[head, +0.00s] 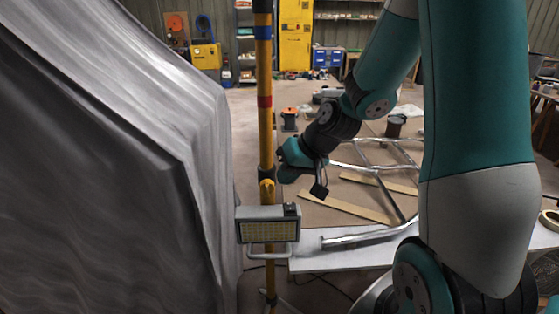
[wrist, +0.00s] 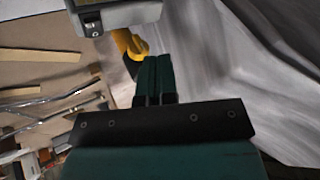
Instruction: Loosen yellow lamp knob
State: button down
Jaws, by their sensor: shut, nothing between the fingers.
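A yellow lamp stand (head: 265,130) with blue and red bands rises upright in the middle of the head view. A grey work lamp (head: 268,226) with a yellowish LED panel hangs on it, and part of its housing shows at the top of the wrist view (wrist: 105,15). A yellow knob or collar (head: 267,183) sits on the pole just above the lamp. In the wrist view a yellow part (wrist: 131,44) lies just beyond my fingertips. My gripper (wrist: 153,60) is shut and empty, close to that yellow part; I cannot tell whether they touch.
A large grey draped hull form (head: 130,160) fills the left, close to the pole. Behind are bent metal tubes (head: 375,170), wooden strips (head: 345,206) and a white board (head: 330,255). A yellow cabinet (head: 296,35) stands far back.

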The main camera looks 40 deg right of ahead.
aim_at(273, 188)
jog(key=d+m+t+h+p, duration=0.1)
jog(key=d+m+h+p, duration=0.15)
jog(key=d, duration=0.65)
jog(key=shift+y, duration=0.45)
jog(key=p+x, duration=0.2)
jog(key=x, duration=0.8)
jog(key=shift+w+a+f, duration=0.1)
jog(key=shift+w+f, duration=0.05)
jog(key=shift+f, duration=0.05)
jog(key=shift+w+a+p, duration=0.75)
jog(key=shift+a+p, duration=0.15)
jog(key=shift+a, duration=0.2)
jog(key=shift+w+a+f+p, duration=0.2)
jog(key=shift+w+a+p, duration=0.1)
jog(key=shift+w+a, duration=0.25)
jog(key=shift+s+d, duration=0.1)
